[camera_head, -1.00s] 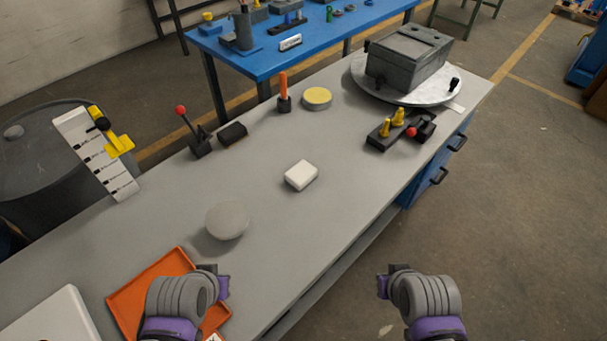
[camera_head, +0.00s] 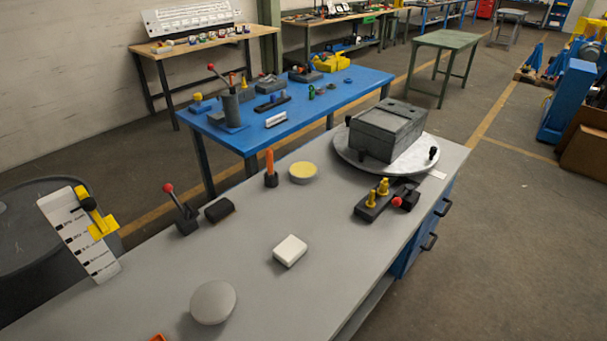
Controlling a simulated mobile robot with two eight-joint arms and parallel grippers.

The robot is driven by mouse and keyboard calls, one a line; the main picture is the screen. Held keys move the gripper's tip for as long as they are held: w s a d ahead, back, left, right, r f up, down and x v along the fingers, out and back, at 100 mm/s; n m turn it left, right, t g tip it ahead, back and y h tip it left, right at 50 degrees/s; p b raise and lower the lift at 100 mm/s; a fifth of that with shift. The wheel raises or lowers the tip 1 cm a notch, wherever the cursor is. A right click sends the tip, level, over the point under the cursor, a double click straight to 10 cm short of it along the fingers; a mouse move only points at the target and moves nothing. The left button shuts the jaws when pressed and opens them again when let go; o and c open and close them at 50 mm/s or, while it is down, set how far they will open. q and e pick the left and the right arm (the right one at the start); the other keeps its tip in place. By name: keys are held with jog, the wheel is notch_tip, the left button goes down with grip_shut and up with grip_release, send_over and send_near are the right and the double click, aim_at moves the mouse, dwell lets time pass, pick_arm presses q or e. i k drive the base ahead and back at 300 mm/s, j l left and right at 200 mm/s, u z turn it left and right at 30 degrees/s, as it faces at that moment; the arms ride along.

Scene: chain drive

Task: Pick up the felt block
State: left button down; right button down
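A small white block (camera_head: 290,251) with rounded edges lies flat on the grey workbench (camera_head: 245,285), near its middle. A dark, near-black block (camera_head: 219,210) lies on the bench further left, beside a red-knobbed lever (camera_head: 183,211). I cannot tell from looks alone which of the two is the felt block. Both lie free, and nothing holds them. Neither of my grippers shows in the head view now.
A round grey disc (camera_head: 213,302) lies nearer, with an orange tray edge (camera_head: 158,338) below. Behind stand an orange-handled tool (camera_head: 270,169), a yellow-topped round tin (camera_head: 303,172), a clamp fixture (camera_head: 387,198) and a grey box (camera_head: 388,130) on a turntable (camera_head: 345,156). Bench around the white block is clear.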

aim_at(291, 250)
jog(key=i+l+z, duration=0.1)
jog(key=i+l, duration=0.25)
jog(key=l, duration=0.15)
jog(key=i+l, duration=0.35)
jog(key=l, duration=0.15)
jog(key=z, duration=0.05)
